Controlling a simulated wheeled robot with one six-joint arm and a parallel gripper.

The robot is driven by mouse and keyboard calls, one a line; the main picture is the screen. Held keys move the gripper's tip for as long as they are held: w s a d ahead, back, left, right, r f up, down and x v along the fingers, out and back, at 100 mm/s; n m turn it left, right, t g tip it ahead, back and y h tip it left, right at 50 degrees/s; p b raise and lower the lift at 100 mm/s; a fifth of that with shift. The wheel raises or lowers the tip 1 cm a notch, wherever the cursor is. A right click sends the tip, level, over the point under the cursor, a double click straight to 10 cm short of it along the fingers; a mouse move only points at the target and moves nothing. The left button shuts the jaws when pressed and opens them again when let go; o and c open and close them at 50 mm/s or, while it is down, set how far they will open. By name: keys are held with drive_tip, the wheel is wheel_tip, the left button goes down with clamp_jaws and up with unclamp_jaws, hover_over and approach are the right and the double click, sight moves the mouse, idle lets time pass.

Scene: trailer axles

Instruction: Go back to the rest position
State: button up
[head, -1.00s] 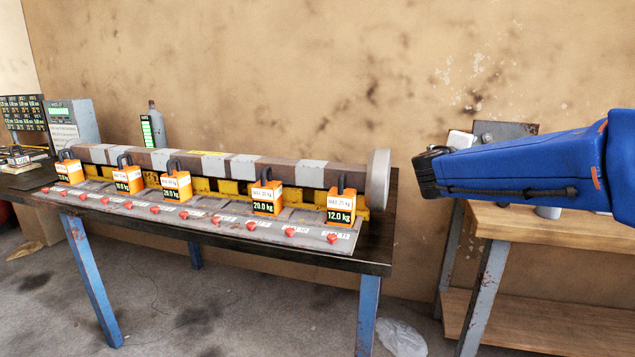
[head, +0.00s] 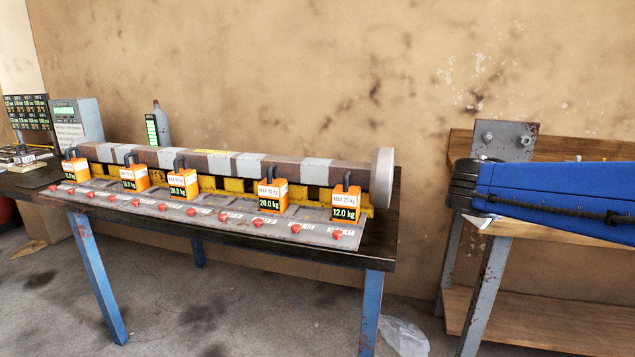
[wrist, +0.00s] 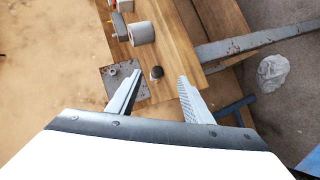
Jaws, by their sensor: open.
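My gripper shows in the wrist view (wrist: 158,93) with its two fingers spread apart and nothing between them in its grasp. It is above the edge of a wooden bench (wrist: 180,45). In the head view my blue arm reaches in from the right edge, in front of the bench (head: 560,150); the fingers cannot be made out there. The trailer axle (head: 225,165) lies on the dark table (head: 385,240) to the left, well apart from my arm. Several orange weights (head: 272,195) with black handles stand along its front.
A grey metal plate (head: 508,138) with bolts stands on the bench. A grey roll (wrist: 142,33) and a small dark round item (wrist: 157,72) show on the bench. A crumpled plastic bag (head: 404,337) lies on the floor between table and bench.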

drive_tip(key=s+a+f+m+g+y, duration=0.35)
drive_tip(key=s+f, duration=0.85)
drive_tip(key=s, duration=0.4)
drive_tip(key=s+a+f+m+y, duration=0.1)
drive_tip(key=s+a+f+y, duration=0.5)
drive_tip(key=s+a, duration=0.4)
drive_tip(key=shift+s+a+f+g, duration=0.15)
drive_tip(key=shift+a+f+g, duration=0.2)
drive_tip(key=shift+f, duration=0.2)
